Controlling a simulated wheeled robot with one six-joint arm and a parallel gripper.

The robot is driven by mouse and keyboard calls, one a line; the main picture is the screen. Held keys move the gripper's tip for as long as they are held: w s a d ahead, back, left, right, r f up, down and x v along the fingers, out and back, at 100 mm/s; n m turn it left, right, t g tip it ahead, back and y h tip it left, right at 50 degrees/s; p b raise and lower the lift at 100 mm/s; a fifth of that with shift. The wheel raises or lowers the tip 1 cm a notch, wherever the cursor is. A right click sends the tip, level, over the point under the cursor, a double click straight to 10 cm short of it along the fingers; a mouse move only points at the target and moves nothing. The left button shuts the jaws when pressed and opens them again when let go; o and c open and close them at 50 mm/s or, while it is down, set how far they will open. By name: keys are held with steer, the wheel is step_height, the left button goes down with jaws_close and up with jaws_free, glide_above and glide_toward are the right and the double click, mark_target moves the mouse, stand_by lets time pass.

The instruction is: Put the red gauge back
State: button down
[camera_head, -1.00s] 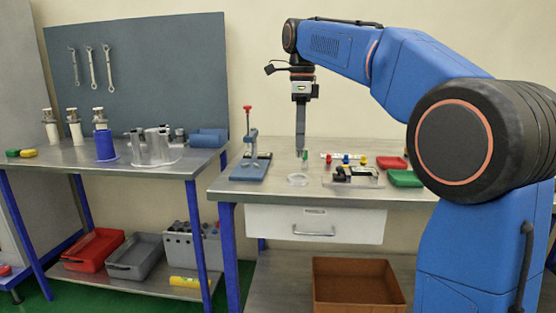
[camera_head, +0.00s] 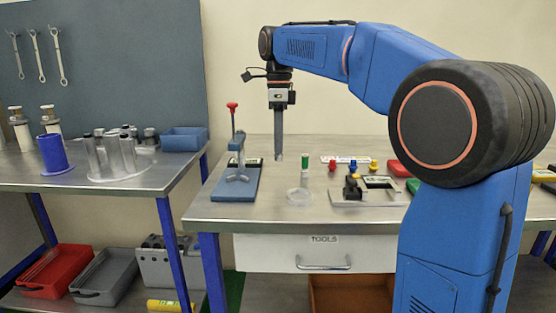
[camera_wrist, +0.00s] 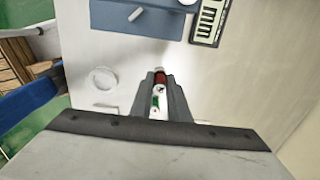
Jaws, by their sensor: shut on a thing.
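My gripper (camera_head: 278,155) hangs pointing down above the metal bench, in front of the back wall in the head view. In the wrist view its fingers (camera_wrist: 160,85) are closed around a red cylinder with a pale tip, which looks like the red gauge (camera_wrist: 160,78). The fingers hide most of it, and its red is not visible in the head view. A green-topped white gauge (camera_head: 305,163) stands on the bench just right of my gripper. In the wrist view its green and white (camera_wrist: 155,103) seem to show between the fingers, below the red part.
A blue-based press with a red knob (camera_head: 235,184) stands to the left. A clear round dish (camera_head: 299,197) lies in front. To the right are a fixture plate (camera_head: 350,198), blue and yellow pieces, and a red tray (camera_head: 399,169). Bare bench lies between press and dish.

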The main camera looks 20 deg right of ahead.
mark_target(279, 160)
steer(key=shift+f, duration=2.45)
steer(key=shift+f, duration=0.1)
steer(key=c, duration=1.7)
jaws_free()
step_height(279, 160, up, 12)
steer(key=shift+r, duration=0.1)
